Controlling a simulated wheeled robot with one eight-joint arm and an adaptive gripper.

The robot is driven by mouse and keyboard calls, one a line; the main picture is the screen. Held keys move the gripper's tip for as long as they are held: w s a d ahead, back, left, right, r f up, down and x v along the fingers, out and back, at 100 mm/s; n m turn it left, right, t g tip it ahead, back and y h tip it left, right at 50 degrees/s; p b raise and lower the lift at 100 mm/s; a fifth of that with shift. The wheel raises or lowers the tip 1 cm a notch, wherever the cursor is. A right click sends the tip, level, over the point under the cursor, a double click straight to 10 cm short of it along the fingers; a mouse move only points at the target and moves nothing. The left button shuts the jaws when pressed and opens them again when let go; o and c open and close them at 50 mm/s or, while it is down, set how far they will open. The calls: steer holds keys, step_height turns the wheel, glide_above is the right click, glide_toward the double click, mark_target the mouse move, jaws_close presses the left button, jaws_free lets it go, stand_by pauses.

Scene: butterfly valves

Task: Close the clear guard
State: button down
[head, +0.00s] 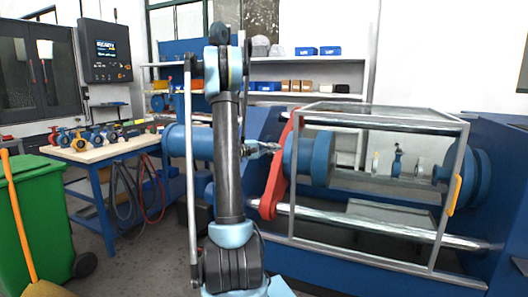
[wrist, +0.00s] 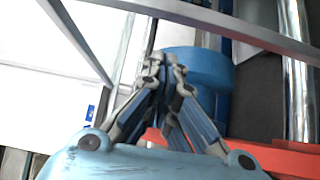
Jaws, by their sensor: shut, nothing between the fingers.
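The clear guard (head: 390,122) is a box of see-through panels in a grey metal frame. In the head view it stands at the right, in front of and over the blue machine's shaft. An orange handle (head: 454,195) is on its right post. My gripper (head: 277,149) is at the guard's left end, beside the red arm and the blue round flange. In the wrist view, grey frame bars (wrist: 235,30) cross the top, and my gripper (wrist: 157,64) has its fingertips together and empty, in front of the blue flange. I cannot tell whether the fingers touch the frame.
A red arm (head: 275,185) stands close by my gripper, with a blue flange (head: 316,158) to its right. A blue workbench (head: 110,150) with several valves is at the left, near a green bin (head: 35,220). Shelves (head: 300,88) stand behind. Some floor is open at left.

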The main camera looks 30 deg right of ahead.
steer(key=s+d, duration=0.1)
steer(key=d, duration=0.1)
steer(key=s+d, duration=0.2)
steer(key=shift+s, duration=0.1)
steer(key=shift+s, duration=0.1)
stand_by(0.4)
